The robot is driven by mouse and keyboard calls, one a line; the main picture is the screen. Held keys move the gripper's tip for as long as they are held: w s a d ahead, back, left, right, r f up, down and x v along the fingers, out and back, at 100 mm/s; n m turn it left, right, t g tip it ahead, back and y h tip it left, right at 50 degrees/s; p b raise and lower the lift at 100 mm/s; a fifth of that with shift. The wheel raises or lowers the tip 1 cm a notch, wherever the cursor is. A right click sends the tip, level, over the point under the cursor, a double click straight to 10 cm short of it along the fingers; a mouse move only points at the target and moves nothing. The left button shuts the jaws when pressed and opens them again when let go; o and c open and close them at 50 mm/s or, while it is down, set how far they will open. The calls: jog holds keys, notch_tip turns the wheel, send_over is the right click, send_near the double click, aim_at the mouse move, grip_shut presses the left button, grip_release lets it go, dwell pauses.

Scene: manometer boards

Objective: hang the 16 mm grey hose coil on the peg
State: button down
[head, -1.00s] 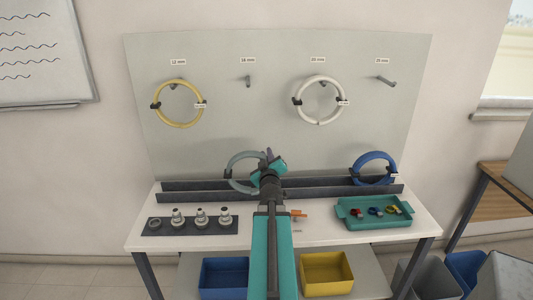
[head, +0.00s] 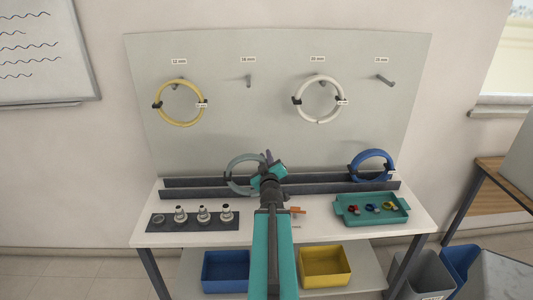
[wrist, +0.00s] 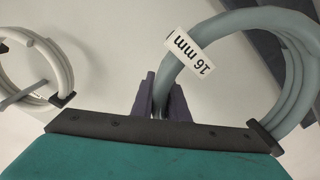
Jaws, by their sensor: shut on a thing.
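The grey hose coil (head: 237,174) is upright at the dark rack on the bench, left of my gripper (head: 268,160). In the wrist view the grey coil (wrist: 292,75) carries a white "16 mm" tag (wrist: 188,50). My gripper's dark fingers (wrist: 162,98) are shut on the coil's tube beside the tag. Whether the coil's bottom touches the rack cannot be told. The bare peg (head: 249,80) under the "16 mm" label (head: 248,59) sticks out of the grey board, above the coil.
A yellow coil (head: 180,123) and a white coil (head: 318,119) hang on pegs either side. The 25 mm peg (head: 384,79) is bare. A blue coil (head: 371,153) stands in the rack (head: 325,188). A teal tray (head: 348,219) and metal fittings (head: 203,214) are on the bench.

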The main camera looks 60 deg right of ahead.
jog(key=shift+s+a+r+p, duration=0.25)
jog(key=shift+a+p, duration=0.15)
jog(key=shift+p, duration=1.75)
jog(key=s+p, duration=0.1)
jog(key=p, duration=0.3)
jog(key=shift+s+a, duration=0.15)
jog(key=shift+a, duration=0.25)
jog(key=a+p, duration=0.1)
jog(key=p, duration=0.2)
jog(key=shift+s+p, duration=0.3)
jog(key=shift+s, duration=0.05)
jog(key=a+p, duration=0.1)
jog(key=p, duration=0.1)
jog(key=shift+s+p, duration=0.3)
jog(key=shift+s, duration=0.05)
jog(key=shift+s+a, duration=0.1)
jog(key=shift+a, duration=0.1)
jog(key=shift+f, duration=0.1)
